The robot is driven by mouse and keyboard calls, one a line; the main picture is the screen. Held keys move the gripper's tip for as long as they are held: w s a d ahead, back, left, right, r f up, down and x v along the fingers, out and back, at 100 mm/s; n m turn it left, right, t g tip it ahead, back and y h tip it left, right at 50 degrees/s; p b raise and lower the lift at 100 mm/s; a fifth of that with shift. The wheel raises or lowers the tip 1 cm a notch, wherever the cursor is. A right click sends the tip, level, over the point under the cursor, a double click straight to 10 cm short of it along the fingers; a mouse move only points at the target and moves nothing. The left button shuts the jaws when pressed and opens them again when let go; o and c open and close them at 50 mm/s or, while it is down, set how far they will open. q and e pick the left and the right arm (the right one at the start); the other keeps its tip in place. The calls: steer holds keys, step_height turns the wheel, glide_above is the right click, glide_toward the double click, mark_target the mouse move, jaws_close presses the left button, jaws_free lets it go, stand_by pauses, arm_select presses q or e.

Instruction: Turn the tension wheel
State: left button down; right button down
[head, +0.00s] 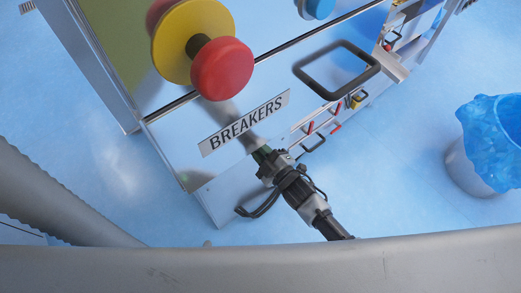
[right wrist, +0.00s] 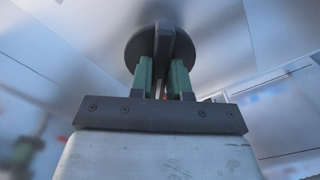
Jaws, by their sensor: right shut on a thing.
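A dark round wheel (right wrist: 128,50) with a raised grip bar (right wrist: 163,50) across its face shows in the right wrist view. It is the only part in view that looks like the tension wheel. The green fingers of my right gripper (right wrist: 162,80) are shut on the bar, one on each side. In the head view my right gripper (head: 262,154) is against the machine front, just below the BREAKERS label (head: 243,123). The wheel itself is hidden or too small to make out there. My left gripper is not in view.
A red emergency button on a yellow disc (head: 190,60) juts from the machine (head: 165,130). A dark frame handle (head: 336,70) and a blue knob (head: 319,8) are to its right. A bin with a blue liner (head: 490,140) stands on the floor at the right.

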steer(key=shift+f, duration=0.1)
steer(key=c, duration=1.1)
jaws_free()
steer(key=v, duration=1.1)
